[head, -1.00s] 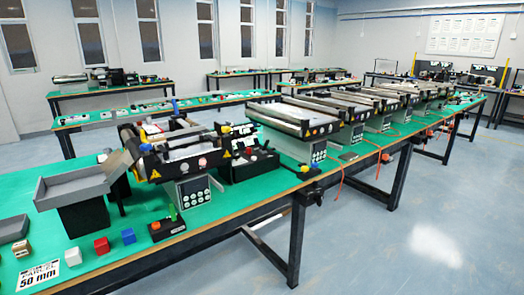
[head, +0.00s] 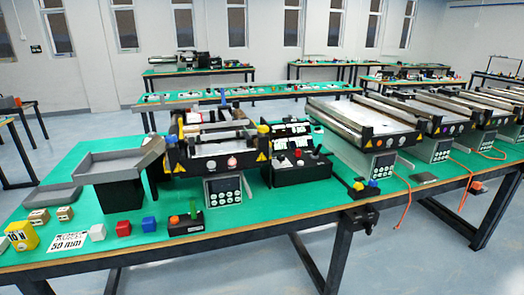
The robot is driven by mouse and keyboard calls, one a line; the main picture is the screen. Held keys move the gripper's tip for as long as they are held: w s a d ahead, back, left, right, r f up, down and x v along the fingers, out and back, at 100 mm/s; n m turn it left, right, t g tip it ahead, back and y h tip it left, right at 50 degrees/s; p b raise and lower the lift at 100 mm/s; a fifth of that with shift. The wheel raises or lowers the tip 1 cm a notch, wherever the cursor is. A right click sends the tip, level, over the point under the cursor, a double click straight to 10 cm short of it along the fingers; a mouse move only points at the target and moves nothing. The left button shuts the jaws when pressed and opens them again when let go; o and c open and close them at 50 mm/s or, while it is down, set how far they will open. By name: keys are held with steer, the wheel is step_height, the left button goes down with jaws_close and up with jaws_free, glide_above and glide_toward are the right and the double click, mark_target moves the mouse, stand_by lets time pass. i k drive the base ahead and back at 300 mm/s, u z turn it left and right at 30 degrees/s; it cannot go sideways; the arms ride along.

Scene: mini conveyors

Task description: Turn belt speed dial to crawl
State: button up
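The nearest mini conveyor (head: 181,160) stands on the green bench, left of centre. Two small round parts, one pale (head: 211,165) and one red (head: 231,162), sit on its front face. A grey panel with several round white faces (head: 225,191) is below them. A black control box (head: 300,174) with a red knob and white labels stands to its right. I cannot tell which of these is the belt speed dial, and any setting marks are too small to read. My gripper is not in view.
A grey tray (head: 118,166) stands left of the conveyor. More conveyors (head: 365,125) line the right. Grey floor in front is clear.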

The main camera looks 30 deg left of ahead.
mark_target(281, 158)
steer(key=u, duration=0.45)
steer(key=i, duration=1.2)
steer(key=u, duration=0.5)
steer(key=k, duration=0.85)
steer(key=u, duration=0.2)
steer(key=i, duration=0.9)
steer(key=z, duration=0.1)
